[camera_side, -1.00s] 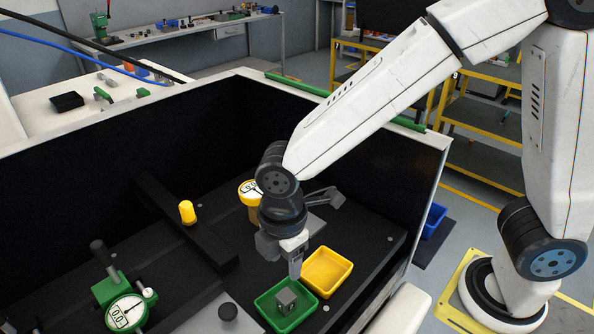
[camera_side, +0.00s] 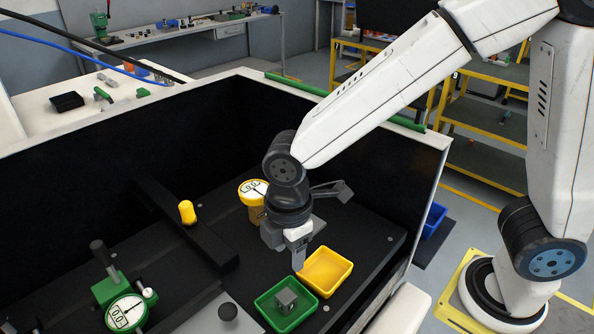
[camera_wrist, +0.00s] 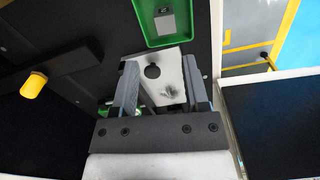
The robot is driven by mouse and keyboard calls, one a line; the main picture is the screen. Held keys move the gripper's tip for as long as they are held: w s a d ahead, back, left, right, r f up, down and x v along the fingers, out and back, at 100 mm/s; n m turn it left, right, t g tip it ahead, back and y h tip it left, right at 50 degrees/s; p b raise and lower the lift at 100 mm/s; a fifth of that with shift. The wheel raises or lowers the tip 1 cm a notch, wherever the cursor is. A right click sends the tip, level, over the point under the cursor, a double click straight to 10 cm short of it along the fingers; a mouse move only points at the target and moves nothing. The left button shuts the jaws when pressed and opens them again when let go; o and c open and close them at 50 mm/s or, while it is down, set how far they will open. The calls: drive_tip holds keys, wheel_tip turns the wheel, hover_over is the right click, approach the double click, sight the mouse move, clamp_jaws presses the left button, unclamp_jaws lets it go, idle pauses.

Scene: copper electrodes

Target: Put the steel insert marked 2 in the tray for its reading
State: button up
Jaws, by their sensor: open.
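A small grey steel insert (camera_side: 286,300) sits in the green tray (camera_side: 263,313). In the wrist view the insert (camera_wrist: 174,22) lies inside the green tray (camera_wrist: 140,20) with a dark mark on it, too small to read. My gripper (camera_side: 299,264) is open and empty, above and just behind the trays and apart from the insert. In the wrist view both fingers of my gripper (camera_wrist: 161,75) stand apart, with a pale plate (camera_wrist: 172,82) showing between them. The yellow tray (camera_side: 341,263) beside the green one looks empty.
A green dial gauge (camera_side: 126,312) stands at the left and a yellow one (camera_side: 252,190) behind my gripper. A dark bar (camera_side: 215,248) with a yellow knob (camera_side: 187,212) crosses the bench. A grey plate (camera_side: 205,318) with a dark knob (camera_side: 228,312) lies left of the green tray.

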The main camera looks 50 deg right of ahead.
drive_tip(key=s+d+f+m+t, duration=0.1)
drive_tip(key=d+f+m+t, duration=0.1)
drive_tip(key=d+m, duration=1.3)
drive_tip(key=d+f, duration=0.1)
drive_tip(key=d, duration=0.2)
drive_tip(key=shift+s+m, duration=0.35)
drive_tip(key=shift+m, duration=0.05)
